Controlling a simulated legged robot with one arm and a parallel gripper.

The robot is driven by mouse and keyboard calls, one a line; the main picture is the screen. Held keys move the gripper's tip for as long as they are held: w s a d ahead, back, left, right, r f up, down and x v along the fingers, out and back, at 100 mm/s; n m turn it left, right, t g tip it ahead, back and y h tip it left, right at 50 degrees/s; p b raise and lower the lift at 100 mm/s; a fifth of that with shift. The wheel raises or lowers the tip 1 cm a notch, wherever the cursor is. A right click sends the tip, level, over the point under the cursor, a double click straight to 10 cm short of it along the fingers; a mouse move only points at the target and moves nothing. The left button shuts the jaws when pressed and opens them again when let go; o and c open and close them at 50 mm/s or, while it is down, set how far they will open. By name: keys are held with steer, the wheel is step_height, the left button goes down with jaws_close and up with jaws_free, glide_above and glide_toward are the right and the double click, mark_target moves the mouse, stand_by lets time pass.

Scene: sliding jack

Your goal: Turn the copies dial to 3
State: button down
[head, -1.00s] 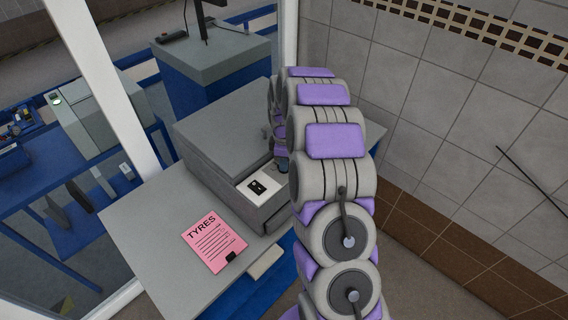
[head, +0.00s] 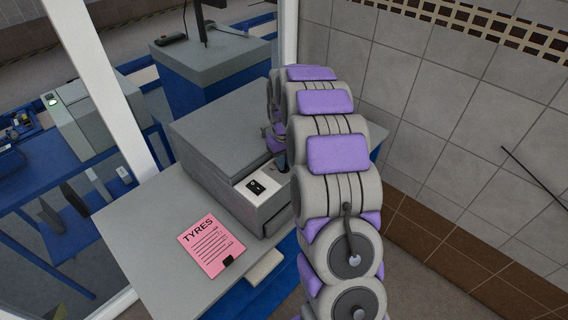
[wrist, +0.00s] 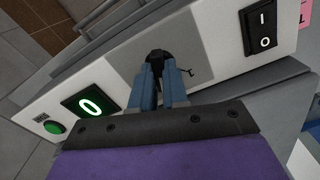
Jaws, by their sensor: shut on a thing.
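The copies dial (wrist: 157,55) is a small black knob on a grey plate of the copier's white front panel. My gripper (wrist: 159,66) is shut on it, with a blue-grey finger on each side. A small black pointer mark shows just right of the fingers. In the head view the grey copier (head: 225,135) stands on a table, and my arm hides the dial. The gripper (head: 278,150) is only partly seen there.
A green button (wrist: 54,127) is at the panel's left end, and a black rocker switch (wrist: 262,27) is to the right of the dial. A pink "TYRES" sheet (head: 211,247) lies on the grey table (head: 140,240). A tiled wall (head: 440,120) rises at right.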

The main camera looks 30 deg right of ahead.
steer(key=m, duration=0.2)
steer(key=m+b, duration=0.1)
steer(key=m, duration=0.2)
steer(key=shift+w+r, duration=0.15)
steer(key=shift+m, duration=0.3)
stand_by(0.3)
steer(key=c, duration=1.1)
jaws_free()
steer(key=shift+c, duration=0.2)
step_height(320, 180, up, 17)
steer(key=shift+b, duration=0.35)
